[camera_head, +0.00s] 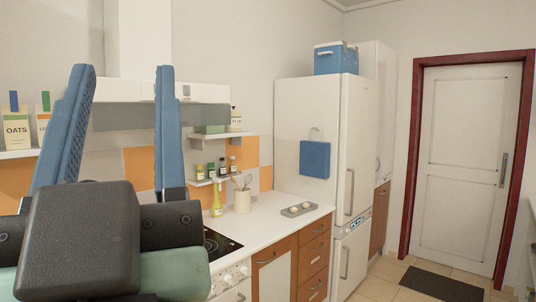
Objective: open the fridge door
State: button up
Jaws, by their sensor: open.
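The white fridge (357,135) stands to the right of the counter, with its door shut. The upper door has a vertical metal handle (350,192) near its left edge. A lower door (350,262) with its own handle (346,263) and a small display is below it. My gripper (120,85) is raised at the left in the foreground, with its two blue fingers apart and nothing between them. It is well away from the fridge and not touching it.
A white counter (270,215) with wooden drawers runs up to the fridge, holding a tray (299,209), a utensil pot (242,201) and a bottle (216,204). A blue cooler box (336,59) sits on the fridge. Tiled floor (377,289) and a dark mat (443,282) lie at the right.

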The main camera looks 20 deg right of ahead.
aim_at(360, 105)
jog(key=z, duration=1.2)
jog(key=i+z, duration=0.2)
jog(key=i, duration=1.45)
jog(key=i+l, duration=0.15)
jog(key=i, duration=1.5)
jog(key=i+l+u, duration=0.1)
jog(key=i, duration=0.75)
jog(key=i+l+u, duration=0.25)
jog(key=i, duration=0.2)
jog(key=i+l+u, duration=0.25)
jog(key=i, duration=0.25)
jog(key=j, duration=0.1)
